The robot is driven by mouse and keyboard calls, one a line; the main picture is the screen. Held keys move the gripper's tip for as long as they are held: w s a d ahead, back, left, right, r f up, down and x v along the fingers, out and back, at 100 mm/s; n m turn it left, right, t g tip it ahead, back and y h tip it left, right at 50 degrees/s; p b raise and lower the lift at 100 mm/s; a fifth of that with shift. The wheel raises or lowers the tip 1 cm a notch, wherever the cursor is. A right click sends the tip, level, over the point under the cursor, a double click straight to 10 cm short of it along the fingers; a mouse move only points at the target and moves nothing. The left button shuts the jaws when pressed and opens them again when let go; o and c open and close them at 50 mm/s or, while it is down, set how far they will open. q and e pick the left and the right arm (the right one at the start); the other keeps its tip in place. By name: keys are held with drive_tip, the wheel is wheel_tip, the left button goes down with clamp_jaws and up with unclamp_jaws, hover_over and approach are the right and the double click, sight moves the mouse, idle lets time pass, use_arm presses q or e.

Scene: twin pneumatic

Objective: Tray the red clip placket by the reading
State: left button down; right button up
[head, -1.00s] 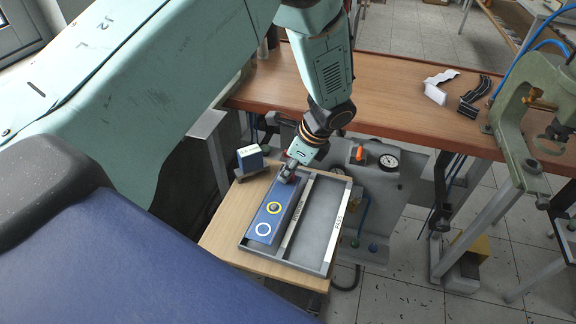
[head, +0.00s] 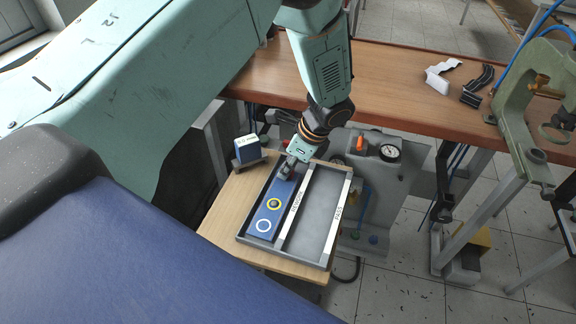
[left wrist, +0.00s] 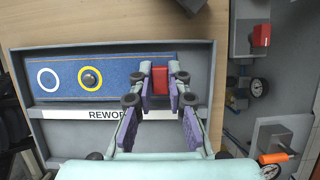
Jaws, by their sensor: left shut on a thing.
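The blue placket (head: 270,215) lies in the left compartment of the grey two-part tray (head: 331,256), along the strip marked REWORK. It bears a white ring and a yellow ring around a stud. In the left wrist view the placket (left wrist: 112,77) has a red clip (left wrist: 158,76) at its right end. My left gripper (head: 287,171) reaches down to the placket's far end. In the left wrist view its purple-padded fingers (left wrist: 160,82) are shut on the red clip end. The right compartment, marked PASS, is empty. My right gripper is not in view.
A dial gauge (head: 390,152) with an orange knob beside it stands right of the tray; its reading is too small to tell. The brown bench (head: 400,85) holds white and black pieces and a green press (head: 517,110).

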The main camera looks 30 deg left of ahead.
use_arm(q)
drive_tip(key=shift+s, duration=0.15)
drive_tip(key=shift+f, duration=0.1)
drive_tip(key=shift+f, duration=0.1)
drive_tip(key=c, duration=1.7)
unclamp_jaws()
drive_tip(key=shift+w, duration=0.2)
drive_tip(key=o, duration=0.5)
drive_tip(key=shift+s, duration=0.2)
drive_tip(key=shift+w, duration=0.15)
